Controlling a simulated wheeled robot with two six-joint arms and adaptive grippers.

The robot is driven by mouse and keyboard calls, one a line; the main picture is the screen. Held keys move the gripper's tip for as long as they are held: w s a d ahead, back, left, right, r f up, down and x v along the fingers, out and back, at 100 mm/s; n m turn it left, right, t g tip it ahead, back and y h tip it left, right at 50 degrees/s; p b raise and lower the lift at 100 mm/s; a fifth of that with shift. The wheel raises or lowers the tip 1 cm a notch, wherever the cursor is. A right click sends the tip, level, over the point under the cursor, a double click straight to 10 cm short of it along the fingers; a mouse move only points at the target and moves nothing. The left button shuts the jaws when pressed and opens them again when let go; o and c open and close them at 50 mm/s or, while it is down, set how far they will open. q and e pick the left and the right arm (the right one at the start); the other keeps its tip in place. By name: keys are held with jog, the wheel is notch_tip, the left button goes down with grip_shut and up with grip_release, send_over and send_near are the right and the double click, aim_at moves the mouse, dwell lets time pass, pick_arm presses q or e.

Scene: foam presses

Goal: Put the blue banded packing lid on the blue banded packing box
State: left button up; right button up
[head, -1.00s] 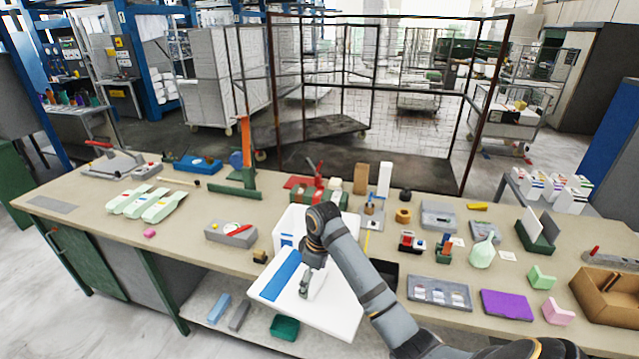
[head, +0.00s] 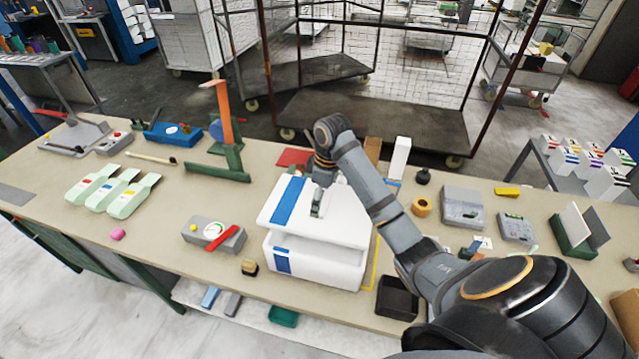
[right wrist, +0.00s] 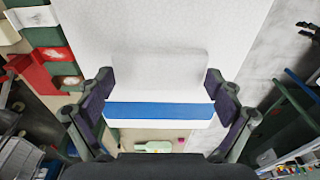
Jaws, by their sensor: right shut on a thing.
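The white packing lid (head: 335,218) with a blue band (head: 287,201) is over the white packing box (head: 325,266), which has a matching blue band (head: 282,261) on its front. The two bands are on the same left side. A shaded gap shows between lid and box along the front; contact at the back is hidden. My right gripper (head: 316,208) is shut on the lid's raised handle from above. In the right wrist view the fingers (right wrist: 160,92) straddle the white handle, with the lid's blue band (right wrist: 150,110) beside it. My left gripper is not in view.
A grey gauge box with a red lever (head: 213,235) stands left of the packing box. A black tray (head: 397,298) is close on its right. A green stand with an orange upright (head: 226,130) and a tall white block (head: 400,157) stand behind.

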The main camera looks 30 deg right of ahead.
jog(key=shift+s+a+r, duration=0.2)
jog(key=shift+s+a, duration=0.15)
jog(key=shift+s, duration=0.15)
jog(key=shift+s+a+r, duration=0.2)
jog(key=shift+s+a, duration=0.15)
jog(key=shift+s, duration=0.15)
jog(key=shift+s+f, duration=0.15)
jog(key=shift+f, duration=0.5)
jog(key=f, duration=0.2)
jog(key=w+f, duration=0.1)
jog(key=shift+d+f, duration=0.3)
jog(key=shift+f, duration=0.05)
jog(key=shift+a+f, duration=0.1)
jog(key=shift+f, duration=0.25)
notch_tip(320, 180, down, 3)
jog(key=shift+s+r+b, duration=0.1)
jog(key=shift+r+b, duration=0.05)
jog(key=shift+b, duration=0.3)
jog(key=o, duration=0.7)
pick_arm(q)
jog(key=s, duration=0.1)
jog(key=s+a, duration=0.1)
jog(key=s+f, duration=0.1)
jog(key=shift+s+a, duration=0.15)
